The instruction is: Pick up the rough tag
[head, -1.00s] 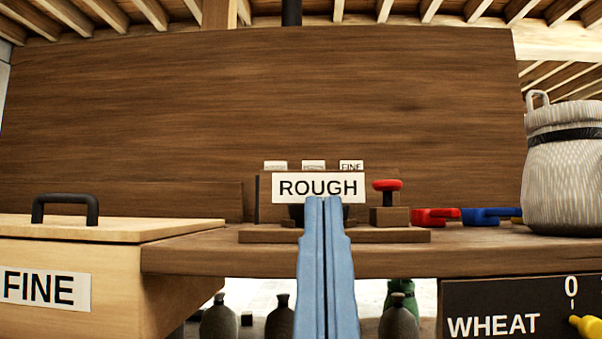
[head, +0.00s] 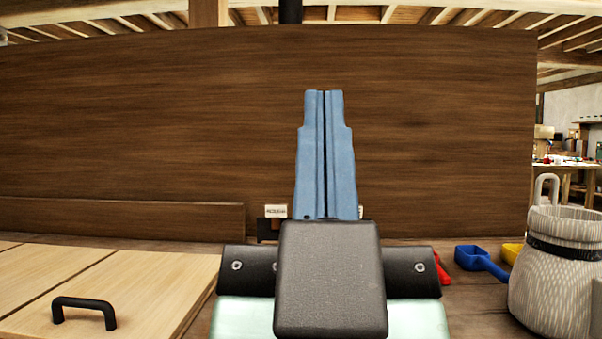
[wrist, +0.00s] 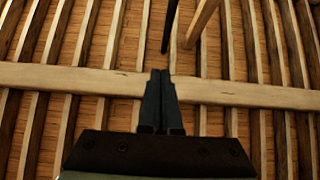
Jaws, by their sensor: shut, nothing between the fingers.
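My gripper (head: 323,95) is shut and empty, with its blue fingers pressed together and pointing up in front of the brown back panel. It also shows shut in the wrist view (wrist: 159,75), where only the roof fills the background. The rough tag is not visible now; my gripper and wrist cover the middle of the bench. A small white tag (head: 276,211), its lettering too small to read surely, shows just left of the fingers. A sliver of another white tag (head: 361,212) shows just right of them.
A wooden lid with a black handle (head: 84,304) is at the lower left. A blue scoop (head: 480,261), a partly hidden red one (head: 441,268) and a yellow one (head: 511,251) lie right of my wrist. A striped sack (head: 556,275) stands at the far right. The back panel (head: 180,130) closes off the rear.

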